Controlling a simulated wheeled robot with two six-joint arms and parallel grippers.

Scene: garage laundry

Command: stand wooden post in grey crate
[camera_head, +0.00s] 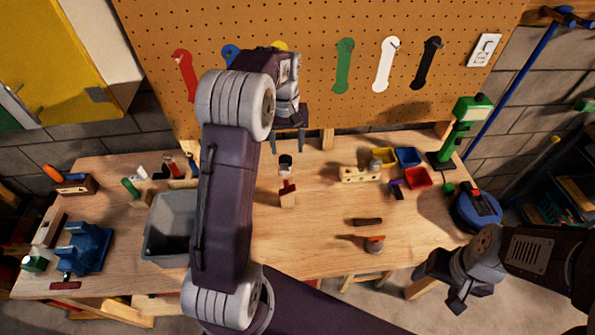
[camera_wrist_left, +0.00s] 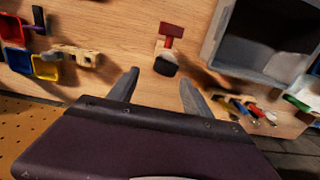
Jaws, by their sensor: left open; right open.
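A short dark brown wooden piece (camera_head: 367,221), which looks like the wooden post, lies on its side right of the bench's middle. The grey crate (camera_head: 150,250) stands open on the left of the bench, its right part hidden behind my left arm. Its rim also shows at the upper right of the left wrist view (camera_wrist_left: 214,35). My left gripper (camera_head: 287,141) is open and empty over the back of the bench, fingers apart in the left wrist view (camera_wrist_left: 159,78). My right gripper (camera_head: 438,296) is open and empty off the bench's front right edge, away from both.
A wooden block with holes (camera_head: 360,174) and small coloured bins (camera_head: 418,179) stand at back right. A blue vise (camera_head: 84,247) is at left. An orange-topped item (camera_head: 374,244) is near the front.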

